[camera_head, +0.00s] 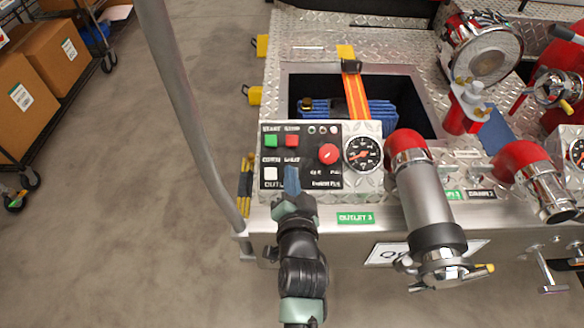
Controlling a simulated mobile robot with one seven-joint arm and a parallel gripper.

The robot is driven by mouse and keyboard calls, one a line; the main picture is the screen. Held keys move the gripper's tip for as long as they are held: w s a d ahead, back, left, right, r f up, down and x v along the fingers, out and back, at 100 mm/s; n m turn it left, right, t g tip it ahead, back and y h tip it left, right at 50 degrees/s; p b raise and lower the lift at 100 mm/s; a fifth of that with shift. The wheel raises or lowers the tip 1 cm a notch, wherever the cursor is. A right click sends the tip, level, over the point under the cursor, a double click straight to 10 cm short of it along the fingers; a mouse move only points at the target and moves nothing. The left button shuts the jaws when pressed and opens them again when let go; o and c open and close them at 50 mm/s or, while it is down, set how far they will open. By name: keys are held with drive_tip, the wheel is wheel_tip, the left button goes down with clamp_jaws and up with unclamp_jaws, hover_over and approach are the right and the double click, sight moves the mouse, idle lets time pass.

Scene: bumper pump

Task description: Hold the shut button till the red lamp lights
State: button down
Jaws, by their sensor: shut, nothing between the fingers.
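The control panel (310,185) is a black plate with a green button and a red button in the upper row. A white button (270,174) sits at the lower left under a small label I cannot read for sure. The place to its right, under another label, is covered by my gripper (291,178), so the shut button is most likely hidden there. My gripper is shut and empty, its blue tip over that spot; I cannot tell whether it touches or presses. Small round lamps (323,130) at the panel's top look dark or pale; none clearly shows red.
A red knob (328,154) and a gauge (363,154) sit right of my gripper. A large pipe with a red elbow (407,147) stands further right. A grey upright rail (180,85) runs left of the panel. Open floor and shelved boxes (55,52) lie left.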

drive_tip(key=s+r+p, duration=0.1)
drive_tip(key=r+p, duration=0.1)
drive_tip(key=shift+s+r, duration=0.35)
drive_tip(key=shift+r, duration=0.05)
wheel_tip(320, 180, up, 33)
drive_tip(key=w+n+t+p, duration=0.3)
drive_tip(key=n+t, duration=0.1)
drive_tip(key=t, duration=0.2)
drive_tip(key=s+r+n+t, duration=0.1)
drive_tip(key=s+r+t, duration=0.1)
drive_tip(key=s+r, duration=0.3)
drive_tip(key=s+r+n+t+p, duration=0.1)
drive_tip(key=s+r, duration=0.4)
drive_tip(key=r, duration=0.8)
drive_tip(key=s+r+n+t+h+p, duration=0.1)
drive_tip(key=s+r+t, duration=0.2)
drive_tip(key=r, duration=0.7)
drive_tip(key=s, duration=0.2)
drive_tip(key=shift+s+n, duration=0.3)
drive_tip(key=shift+s, duration=0.05)
drive_tip(key=shift+f, duration=0.1)
